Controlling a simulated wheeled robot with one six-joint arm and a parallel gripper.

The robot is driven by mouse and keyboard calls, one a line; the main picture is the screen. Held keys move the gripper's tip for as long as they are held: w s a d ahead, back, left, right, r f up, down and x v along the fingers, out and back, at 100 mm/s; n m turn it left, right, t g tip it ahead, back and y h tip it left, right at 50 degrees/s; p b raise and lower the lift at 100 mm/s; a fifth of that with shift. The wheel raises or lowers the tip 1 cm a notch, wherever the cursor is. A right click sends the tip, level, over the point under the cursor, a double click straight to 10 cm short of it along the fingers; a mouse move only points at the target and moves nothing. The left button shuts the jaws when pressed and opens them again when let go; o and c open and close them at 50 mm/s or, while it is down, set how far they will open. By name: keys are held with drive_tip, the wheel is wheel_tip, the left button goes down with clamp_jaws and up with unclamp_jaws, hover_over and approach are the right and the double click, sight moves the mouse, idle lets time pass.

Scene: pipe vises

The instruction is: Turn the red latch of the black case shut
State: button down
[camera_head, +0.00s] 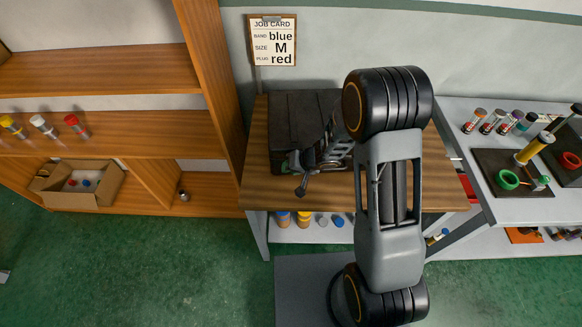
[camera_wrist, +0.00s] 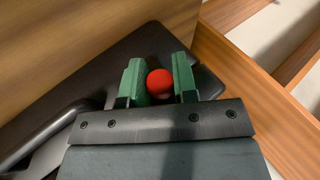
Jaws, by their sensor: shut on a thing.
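The black case (camera_head: 290,110) lies on the wooden table under the job card. Its dark surface also shows in the wrist view (camera_wrist: 120,68), with a grey handle (camera_wrist: 45,138) at the lower left. The red latch (camera_wrist: 159,82) shows as a round red knob between the green fingers of my gripper (camera_wrist: 159,80). My gripper is shut on it, one finger on each side. In the head view my gripper (camera_head: 298,170) is at the front left part of the case, and my arm hides the case's right side. The latch cannot be made out there.
A job card (camera_head: 273,40) stands behind the table (camera_head: 256,150). A wooden shelf (camera_head: 150,130) with a cardboard box (camera_head: 82,185) is at the left. A grey bench (camera_head: 530,215) with vises and pipe pieces is at the right. Green floor at the lower left is clear.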

drive_tip(key=shift+s, duration=0.1)
drive_tip(key=c, duration=0.9)
unclamp_jaws()
drive_tip(key=shift+d+r, duration=0.1)
drive_tip(key=shift+d, duration=0.05)
drive_tip(key=v, duration=1.3)
drive_tip(key=shift+s+d+r, duration=0.15)
drive_tip(key=shift+r, duration=0.1)
